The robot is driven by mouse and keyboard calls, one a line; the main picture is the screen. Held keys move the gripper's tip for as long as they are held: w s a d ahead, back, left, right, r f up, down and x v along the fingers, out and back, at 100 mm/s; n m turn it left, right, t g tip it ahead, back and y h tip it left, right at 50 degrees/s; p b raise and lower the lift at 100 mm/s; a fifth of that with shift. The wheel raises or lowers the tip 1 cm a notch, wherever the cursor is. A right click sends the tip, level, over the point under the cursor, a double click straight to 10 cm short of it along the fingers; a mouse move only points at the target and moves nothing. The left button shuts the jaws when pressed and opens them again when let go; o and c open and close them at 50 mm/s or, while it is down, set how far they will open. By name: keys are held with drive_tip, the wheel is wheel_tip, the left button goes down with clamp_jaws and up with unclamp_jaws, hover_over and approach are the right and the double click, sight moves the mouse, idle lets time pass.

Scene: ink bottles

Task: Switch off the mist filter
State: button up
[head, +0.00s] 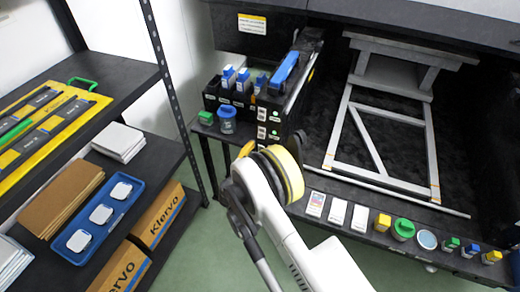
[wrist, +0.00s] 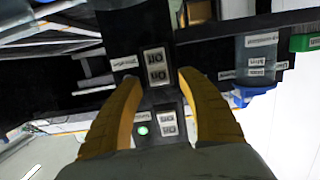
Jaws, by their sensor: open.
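A black switch panel (wrist: 150,95) fills the middle of the wrist view. The small labels appear upside down, and I cannot read which switch is the mist filter's. The panel also shows in the head view (head: 263,128) on the front of the black unit. My gripper (wrist: 162,84) is open and empty, its yellow fingers on either side of the panel. In the head view my wrist partly hides the fingers. Contact cannot be told.
Blue-capped bottles (head: 236,82) stand in a black holder beside the panel. A blue-lidded jar (head: 227,120) and a green-lidded one (head: 205,118) sit below. Small bottles and boxes line the front ledge (head: 330,196). A shelf rack (head: 150,75) stands left.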

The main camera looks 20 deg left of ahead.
sight(262, 129)
wheel_tip(262, 129, up, 9)
drive_tip(key=shift+r, duration=0.2)
drive_tip(key=shift+s, duration=0.1)
idle(0.5)
